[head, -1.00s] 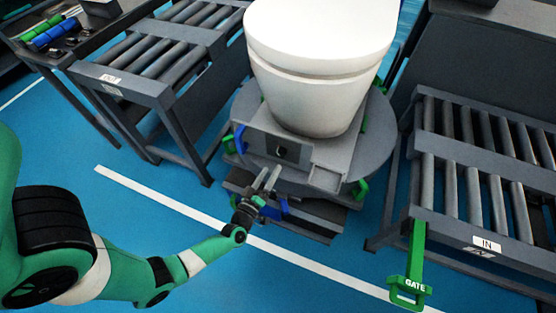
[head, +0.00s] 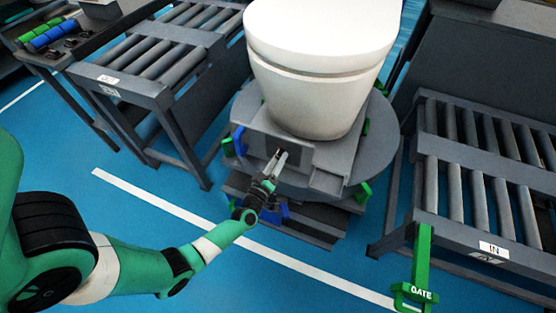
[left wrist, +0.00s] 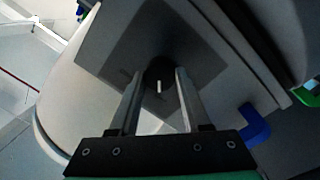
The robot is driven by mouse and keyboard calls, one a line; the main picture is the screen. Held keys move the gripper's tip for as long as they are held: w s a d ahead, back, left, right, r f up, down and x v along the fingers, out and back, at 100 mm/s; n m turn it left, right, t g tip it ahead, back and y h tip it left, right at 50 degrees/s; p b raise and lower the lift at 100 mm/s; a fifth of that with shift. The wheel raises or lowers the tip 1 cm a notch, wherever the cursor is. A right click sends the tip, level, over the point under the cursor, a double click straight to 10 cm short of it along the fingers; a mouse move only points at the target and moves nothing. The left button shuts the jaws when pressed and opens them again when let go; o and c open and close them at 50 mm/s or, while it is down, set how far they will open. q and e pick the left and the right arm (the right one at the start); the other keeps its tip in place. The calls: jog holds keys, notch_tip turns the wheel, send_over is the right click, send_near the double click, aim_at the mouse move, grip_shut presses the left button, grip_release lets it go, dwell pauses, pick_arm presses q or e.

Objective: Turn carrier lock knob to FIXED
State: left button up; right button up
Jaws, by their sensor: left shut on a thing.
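The carrier lock knob (left wrist: 159,68) is a small dark round knob with a white pointer mark. It sits on a dark square plate (left wrist: 120,48) on the carrier front, below the white toilet (head: 320,60). My left gripper (left wrist: 158,82) has its two fingers on either side of the knob and is shut on it. In the head view my left gripper (head: 278,158) reaches the plate from the lower left, and its fingers largely cover the knob. Any lettering around the knob is not legible. My right gripper is not in view.
Blue handles (head: 240,140) and a green handle (head: 363,193) stick out around the carrier. Roller conveyors stand at left (head: 150,55) and right (head: 465,190), the right one with a green GATE lever (head: 421,265). Blue floor in front is clear.

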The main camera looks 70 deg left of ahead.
pick_arm(q)
grip_shut()
jog(key=shift+r, duration=0.1)
jog(key=shift+w+d+m+g+p, duration=0.1)
jog(key=shift+m+g+p, duration=0.15)
jog(key=shift+m+p, duration=2.7)
jog(key=shift+m+g+p, duration=0.25)
jog(key=shift+m+p, duration=0.9)
jog(key=shift+m, duration=3.6)
